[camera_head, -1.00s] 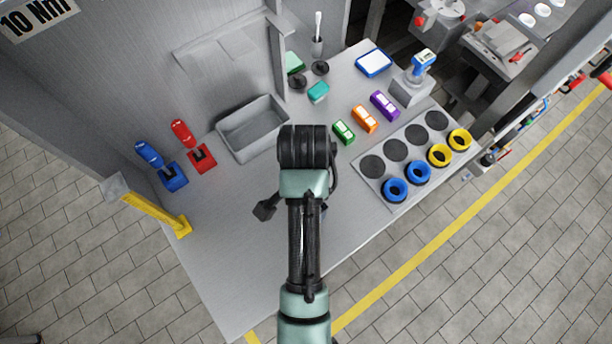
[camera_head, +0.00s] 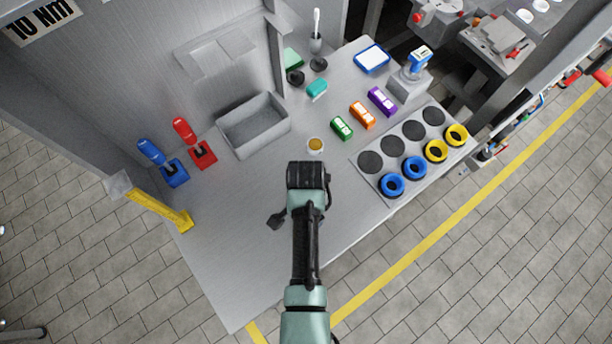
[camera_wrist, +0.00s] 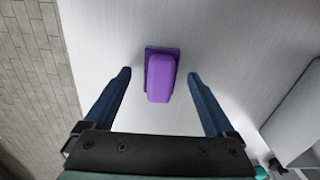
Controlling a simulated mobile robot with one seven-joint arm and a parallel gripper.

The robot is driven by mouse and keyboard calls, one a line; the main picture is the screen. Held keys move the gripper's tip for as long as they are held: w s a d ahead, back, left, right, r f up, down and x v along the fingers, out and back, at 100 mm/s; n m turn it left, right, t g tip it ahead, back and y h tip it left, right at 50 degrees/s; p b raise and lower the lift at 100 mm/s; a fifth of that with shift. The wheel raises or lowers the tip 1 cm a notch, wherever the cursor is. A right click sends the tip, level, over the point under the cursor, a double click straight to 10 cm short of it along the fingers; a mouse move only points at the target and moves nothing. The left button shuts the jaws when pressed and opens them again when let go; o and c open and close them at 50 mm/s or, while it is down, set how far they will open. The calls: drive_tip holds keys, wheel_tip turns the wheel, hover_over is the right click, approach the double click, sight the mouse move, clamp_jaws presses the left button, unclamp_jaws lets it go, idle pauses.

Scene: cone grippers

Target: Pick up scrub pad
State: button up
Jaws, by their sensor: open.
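A purple block with a wider, darker flat base (camera_wrist: 161,84) lies on the table in the wrist view. It may be the scrub pad; I cannot tell for sure. My gripper (camera_wrist: 160,73) is open, with one blue finger on each side of the purple block and a gap to both. Nothing is held. In the head view my arm covers this block and most of my gripper.
Green (camera_head: 341,127), orange (camera_head: 362,115) and purple (camera_head: 382,101) items lie right, beside a plate with blue and yellow rings (camera_head: 391,185). The front-left table is clear.

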drive_tip(key=shift+f, duration=0.2)
clamp_jaws()
idle(0.4)
drive_tip(key=shift+r, duration=0.15)
wheel_tip(320, 180, up, 10)
drive_tip(key=shift+f+b, duration=0.1)
drive_tip(key=shift+b, duration=0.35)
